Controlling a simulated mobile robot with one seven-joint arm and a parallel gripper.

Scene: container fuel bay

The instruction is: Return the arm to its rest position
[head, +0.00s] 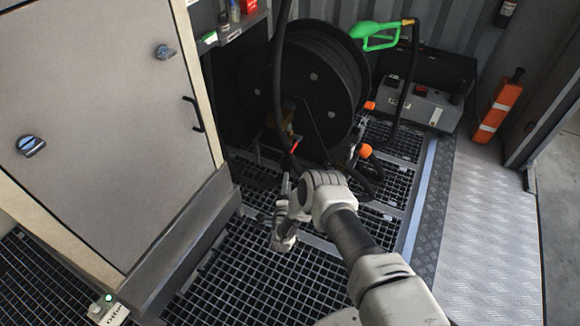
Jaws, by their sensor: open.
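My arm reaches up from the bottom right over the grated floor and bends at a joint near the middle of the picture. My gripper (285,187) is at the far end of the arm, small and partly hidden by the wrist links. It is open, and I see nothing held in it. It is in front of the black hose reel (318,85), above the grating.
A grey cabinet (95,130) stands close on the left. A green fuel nozzle (376,35) is above a dark unit (425,103) behind the arm. An orange-and-white post (498,108) stands at the right. The tread-plate floor (490,220) at right is clear.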

